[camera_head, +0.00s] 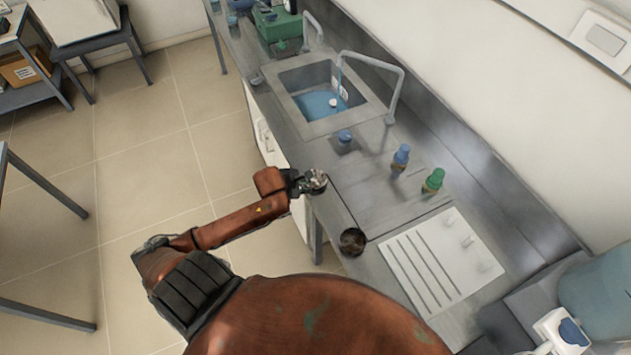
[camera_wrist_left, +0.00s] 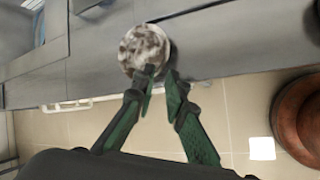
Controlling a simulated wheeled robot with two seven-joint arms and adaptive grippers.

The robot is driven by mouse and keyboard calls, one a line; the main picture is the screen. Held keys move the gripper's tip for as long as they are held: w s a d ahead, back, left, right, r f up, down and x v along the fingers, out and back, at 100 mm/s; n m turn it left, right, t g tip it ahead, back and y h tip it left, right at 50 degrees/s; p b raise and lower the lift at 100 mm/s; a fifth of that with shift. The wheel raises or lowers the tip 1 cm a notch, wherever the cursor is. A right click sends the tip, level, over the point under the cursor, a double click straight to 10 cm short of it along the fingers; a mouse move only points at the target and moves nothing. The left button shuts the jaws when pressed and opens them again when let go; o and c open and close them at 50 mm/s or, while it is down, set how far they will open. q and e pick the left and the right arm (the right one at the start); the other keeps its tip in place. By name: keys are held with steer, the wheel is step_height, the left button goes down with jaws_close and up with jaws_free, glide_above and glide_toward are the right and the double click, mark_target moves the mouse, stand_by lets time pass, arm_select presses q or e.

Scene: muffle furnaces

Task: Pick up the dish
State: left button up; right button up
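The dish (camera_wrist_left: 143,45) is round and mottled grey and brown. In the left wrist view it lies just beyond my left fingertips (camera_wrist_left: 160,74), partly behind the left finger. The right finger is close to its lower right rim. A gap shows between the tips, but I cannot tell whether they grip the rim. In the head view my left gripper (camera_head: 312,182) is at the counter's front edge, with the small dish (camera_head: 318,181) at its tips. I cannot tell whether the dish rests on the counter. My right gripper is not in view.
A dark round bowl (camera_head: 352,241) stands near the counter's front edge. A white grooved board (camera_head: 437,262), a blue-capped bottle (camera_head: 401,157) and a green-capped bottle (camera_head: 433,181) are to the right. A sink (camera_head: 318,97) with taps lies behind. Bare counter (camera_head: 370,200) lies between.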

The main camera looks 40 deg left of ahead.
mark_target(314, 188)
arm_select(q)
steer(key=x, duration=0.4)
steer(key=shift+w+d+f, duration=0.3)
steer(key=shift+d, duration=0.1)
steer(key=shift+c, duration=0.5)
jaws_close()
steer(key=shift+r, duration=0.15)
